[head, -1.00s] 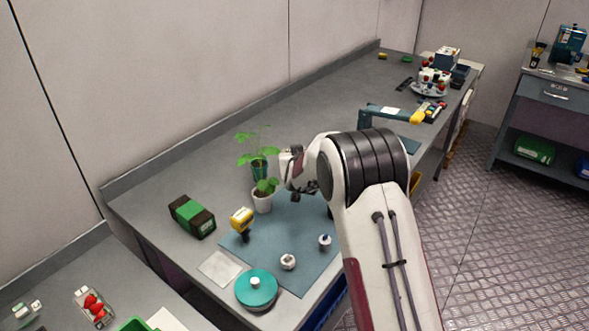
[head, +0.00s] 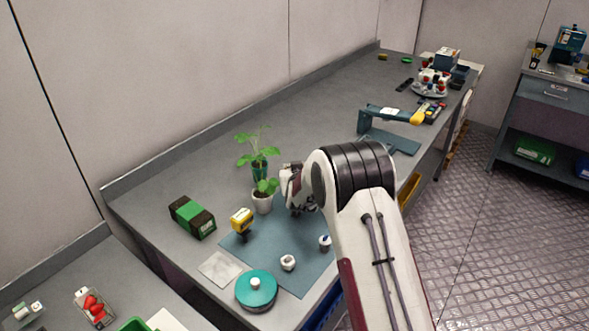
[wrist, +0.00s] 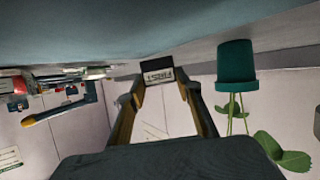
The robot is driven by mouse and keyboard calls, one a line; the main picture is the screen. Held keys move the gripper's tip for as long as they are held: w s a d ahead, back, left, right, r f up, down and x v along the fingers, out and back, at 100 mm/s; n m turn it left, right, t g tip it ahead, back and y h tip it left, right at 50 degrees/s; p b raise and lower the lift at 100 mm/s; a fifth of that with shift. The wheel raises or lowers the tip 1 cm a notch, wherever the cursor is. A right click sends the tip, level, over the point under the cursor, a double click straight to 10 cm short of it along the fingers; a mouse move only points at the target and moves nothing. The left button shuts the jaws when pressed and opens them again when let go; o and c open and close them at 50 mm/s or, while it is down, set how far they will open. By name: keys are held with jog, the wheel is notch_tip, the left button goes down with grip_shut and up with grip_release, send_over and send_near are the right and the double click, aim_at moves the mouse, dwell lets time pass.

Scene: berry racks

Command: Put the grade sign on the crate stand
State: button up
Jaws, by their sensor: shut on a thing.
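The grade sign (wrist: 158,76), a small dark piece with a pale lettered face that seems to read "FIRST", sits between the fingertips of my gripper (wrist: 160,88) in the wrist view. That view is upside down, with the bench surface at the top. My gripper is shut on the sign. In the head view my gripper (head: 299,204) is over the blue-grey mat, right of the potted plants, partly hidden by my arm. The sign cannot be made out there. I cannot pick out the crate stand with certainty in either view.
A white pot (head: 262,204) and a green pot (head: 259,171) with plants stand close left of my gripper. The mat (head: 290,235) holds a yellow-headed item (head: 241,217) and small white bottles. A teal lever device (head: 391,132) stands behind right. The bench's back left is clear.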

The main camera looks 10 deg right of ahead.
jog(key=shift+f, duration=0.2)
dwell(0.3)
jog(key=o, duration=0.9)
jog(key=shift+s, duration=0.15)
jog(key=shift+v, duration=3.75)
jog(key=shift+s+d+f, duration=0.1)
jog(key=shift+f, duration=0.15)
jog(key=shift+r, duration=0.1)
